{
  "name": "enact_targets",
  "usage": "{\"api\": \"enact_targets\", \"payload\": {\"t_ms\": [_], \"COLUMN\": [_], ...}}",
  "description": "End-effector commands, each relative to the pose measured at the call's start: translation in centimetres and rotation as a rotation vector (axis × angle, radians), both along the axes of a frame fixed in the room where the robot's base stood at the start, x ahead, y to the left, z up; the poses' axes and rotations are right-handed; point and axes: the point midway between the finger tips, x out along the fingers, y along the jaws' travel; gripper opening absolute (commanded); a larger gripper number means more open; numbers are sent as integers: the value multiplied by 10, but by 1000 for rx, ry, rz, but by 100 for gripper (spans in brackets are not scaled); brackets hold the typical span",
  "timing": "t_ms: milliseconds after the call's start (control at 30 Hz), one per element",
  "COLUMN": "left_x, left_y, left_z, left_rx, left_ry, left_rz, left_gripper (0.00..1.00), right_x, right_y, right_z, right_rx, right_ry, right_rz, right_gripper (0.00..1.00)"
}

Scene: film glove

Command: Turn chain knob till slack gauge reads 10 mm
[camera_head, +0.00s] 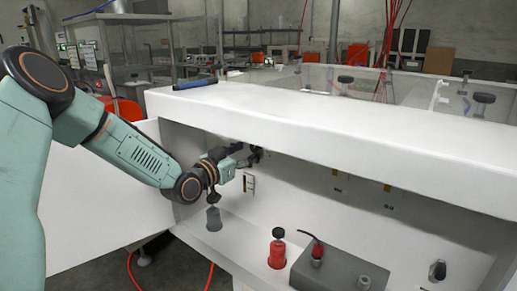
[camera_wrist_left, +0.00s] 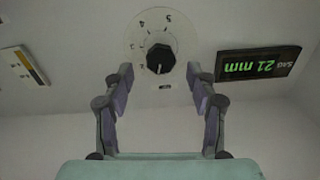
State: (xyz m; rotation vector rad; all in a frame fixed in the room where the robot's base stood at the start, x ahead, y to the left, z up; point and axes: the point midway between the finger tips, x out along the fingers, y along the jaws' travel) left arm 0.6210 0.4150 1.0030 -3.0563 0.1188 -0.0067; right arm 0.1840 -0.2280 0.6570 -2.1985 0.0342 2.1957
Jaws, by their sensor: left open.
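The black chain knob (camera_wrist_left: 160,58) sits on a pale round dial with numerals, on the white panel in the left wrist view. The slack gauge (camera_wrist_left: 258,64) is a dark display beside it; its green digits appear upside down and read 21 mm, with SAG on it. My left gripper (camera_wrist_left: 160,80) is open, its two fingers spread to either side below the knob, apart from it as far as I can tell. In the head view my left gripper (camera_head: 252,155) reaches inside the white housing to its back wall and hides most of the knob area. My right gripper is not in view.
The housing's white top (camera_head: 330,110) overhangs my left arm. On its floor stand a grey bottle (camera_head: 213,219), a red bottle (camera_head: 277,254) and a grey box (camera_head: 335,270) with a red-handled item. A marked strip (camera_wrist_left: 25,67) is on the panel.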

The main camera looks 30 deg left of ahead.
Motion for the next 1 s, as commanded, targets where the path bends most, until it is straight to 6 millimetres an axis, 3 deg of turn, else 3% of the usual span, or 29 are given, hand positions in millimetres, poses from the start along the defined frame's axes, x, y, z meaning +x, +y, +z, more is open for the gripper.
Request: {"api": "enact_targets", "payload": {"t_ms": [400,800,1000], "left_x": [49,56,56], "left_y": [-4,-5,-5], "left_z": [-2,0,0], "left_rx": [2,-1,-1], "left_ry": [1,0,0], "left_rz": [-1,-1,-1], "left_gripper": [58,58,41], "right_x": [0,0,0], "right_y": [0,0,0], "right_z": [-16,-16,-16], "right_rx": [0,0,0], "right_ry": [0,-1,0], "right_rz": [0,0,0], "right_gripper": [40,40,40]}}
